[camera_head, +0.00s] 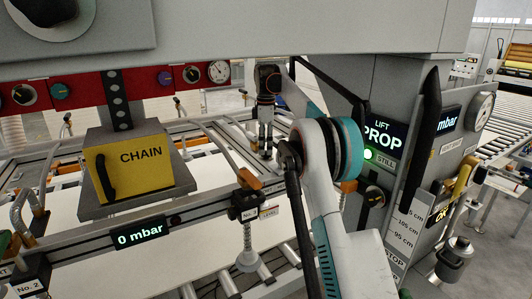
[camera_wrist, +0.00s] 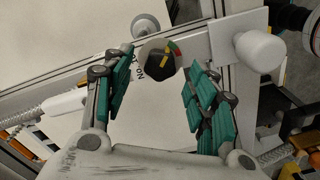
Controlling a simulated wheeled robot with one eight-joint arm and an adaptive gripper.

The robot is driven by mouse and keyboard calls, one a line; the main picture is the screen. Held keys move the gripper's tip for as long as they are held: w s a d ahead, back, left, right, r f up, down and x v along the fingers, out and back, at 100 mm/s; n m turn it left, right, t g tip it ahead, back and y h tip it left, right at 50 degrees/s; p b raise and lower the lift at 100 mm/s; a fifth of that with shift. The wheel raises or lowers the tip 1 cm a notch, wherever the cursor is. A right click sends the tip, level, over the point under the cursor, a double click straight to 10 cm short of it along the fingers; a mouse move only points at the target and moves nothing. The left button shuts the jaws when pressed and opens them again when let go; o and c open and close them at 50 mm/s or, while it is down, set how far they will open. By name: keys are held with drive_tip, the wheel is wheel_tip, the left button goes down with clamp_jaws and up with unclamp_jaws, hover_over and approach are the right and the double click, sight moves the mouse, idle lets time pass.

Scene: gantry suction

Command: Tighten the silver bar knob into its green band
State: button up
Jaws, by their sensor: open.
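In the wrist view, a dark knob (camera_wrist: 158,66) with a yellow pointer sits on a round pale dial. A small green band (camera_wrist: 178,52) and a red patch lie at the dial's upper right rim. The pointer tip is close to the coloured patches; I cannot tell exactly which it meets. The knob looks dark rather than silver here. My gripper (camera_wrist: 158,72) is open, its teal-padded fingers on either side of the dial and apart from it. In the head view my gripper (camera_head: 265,150) points down over the frame; the dial cannot be made out there.
In the head view, a yellow CHAIN box (camera_head: 128,168) hangs at left, a rail with a 0 mbar display (camera_head: 140,235) crosses in front, and a grey column with a LIFT PROP panel (camera_head: 383,135) stands at right.

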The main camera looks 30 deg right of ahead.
drive_tip(key=shift+f, duration=0.95)
drive_tip(key=c, duration=1.1)
drive_tip(key=shift+r+m+p, duration=0.15)
drive_tip(key=shift+m+p, duration=0.55)
drive_tip(key=shift+p, duration=0.1)
drive_tip(key=shift+m, duration=0.4)
drive_tip(key=o, duration=1.1)
